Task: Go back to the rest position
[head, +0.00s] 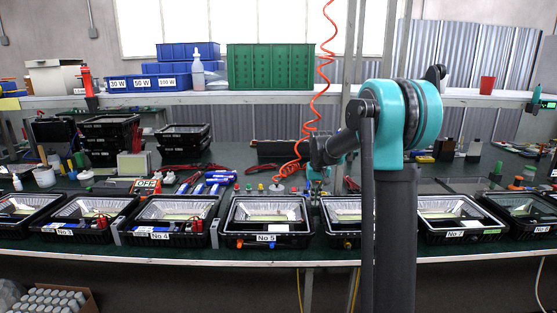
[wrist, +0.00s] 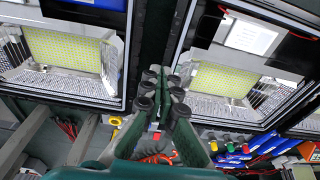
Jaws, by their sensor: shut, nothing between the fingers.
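My gripper (head: 316,188) is beyond my arm in the head view, low over the row of floodlight housings near the right end of housing No 5 (head: 233,232). In the wrist view my gripper (wrist: 163,88) has its dark fingertips together with nothing between them. It points at the gap between two open housings, one at the left (wrist: 120,90) and one at the right (wrist: 194,40). Both show yellowish LED panels and shiny reflectors. My arm hides part of the housing to the right of No 5.
The housings stand along the front edge of the green bench (head: 340,255). Blue-handled tools (head: 212,182) and small coloured parts lie behind them. A shelf (head: 460,97) above carries blue bins (head: 150,84) and a green crate (head: 270,68). A coiled orange hose (head: 312,100) hangs beside my arm.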

